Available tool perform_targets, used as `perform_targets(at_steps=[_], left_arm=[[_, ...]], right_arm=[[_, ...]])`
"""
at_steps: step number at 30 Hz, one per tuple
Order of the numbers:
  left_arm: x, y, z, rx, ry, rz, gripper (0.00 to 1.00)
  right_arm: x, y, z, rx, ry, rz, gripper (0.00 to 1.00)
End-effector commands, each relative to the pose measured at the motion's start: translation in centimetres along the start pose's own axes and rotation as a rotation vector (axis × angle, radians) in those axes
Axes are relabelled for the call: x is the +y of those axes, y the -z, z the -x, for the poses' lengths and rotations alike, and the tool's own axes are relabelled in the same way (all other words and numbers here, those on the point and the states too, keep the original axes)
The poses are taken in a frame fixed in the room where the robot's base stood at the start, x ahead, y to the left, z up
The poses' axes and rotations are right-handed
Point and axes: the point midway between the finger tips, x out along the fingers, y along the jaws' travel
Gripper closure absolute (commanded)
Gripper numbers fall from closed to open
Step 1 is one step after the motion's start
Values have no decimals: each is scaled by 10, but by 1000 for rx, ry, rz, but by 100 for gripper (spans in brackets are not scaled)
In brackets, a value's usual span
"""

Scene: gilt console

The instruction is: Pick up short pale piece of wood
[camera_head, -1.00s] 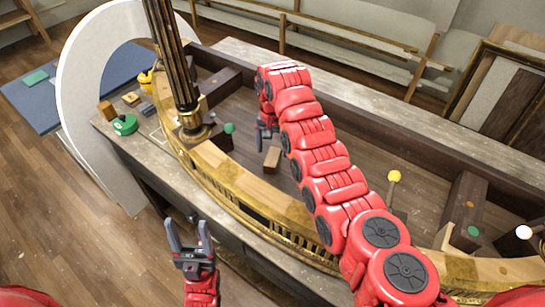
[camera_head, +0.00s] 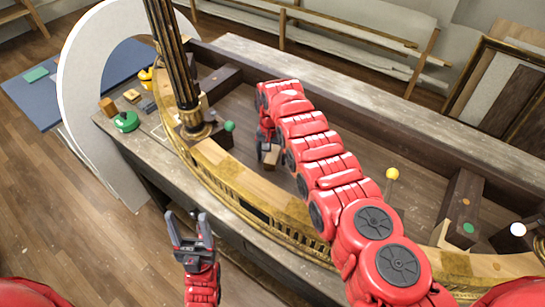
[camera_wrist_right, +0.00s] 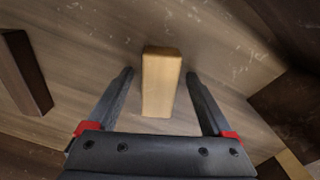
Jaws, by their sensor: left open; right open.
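The short pale piece of wood (camera_wrist_right: 162,82) lies between the two open fingers of my right gripper (camera_wrist_right: 160,88) in the right wrist view, with a visible gap on each side. In the head view the wood (camera_head: 271,158) shows inside the curved gilt console, on its dark wooden floor. My right gripper (camera_head: 264,148) is right at it there, partly hidden by my own right arm. My left gripper (camera_head: 189,229) is open and empty, in front of the console's gilt front edge.
The gilt front rail (camera_head: 240,190) curves between my two grippers. A dark fluted column (camera_head: 178,60) rises to the left of the wood, with a green knob (camera_head: 229,126) beside its base. A yellow ball (camera_head: 392,174) stands to the right of my right arm.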

Motion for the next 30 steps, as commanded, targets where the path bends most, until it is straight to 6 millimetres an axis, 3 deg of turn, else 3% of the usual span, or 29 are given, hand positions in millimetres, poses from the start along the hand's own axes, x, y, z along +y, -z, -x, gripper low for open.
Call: perform_targets(at_steps=[2, 15, 25, 30], left_arm=[[0, 0, 0, 0, 0, 0, 38], [0, 0, 0, 0, 0, 0, 38], [0, 0, -1, 0, 0, 0, 38], [0, 1, -5, 0, 0, 0, 38]], right_arm=[[0, 0, 0, 0, 0, 0, 19], [0, 0, 0, -1, -1, 0, 98], [1, 0, 1, -1, -1, -1, 100], [2, 0, 11, -4, -3, -2, 100]])
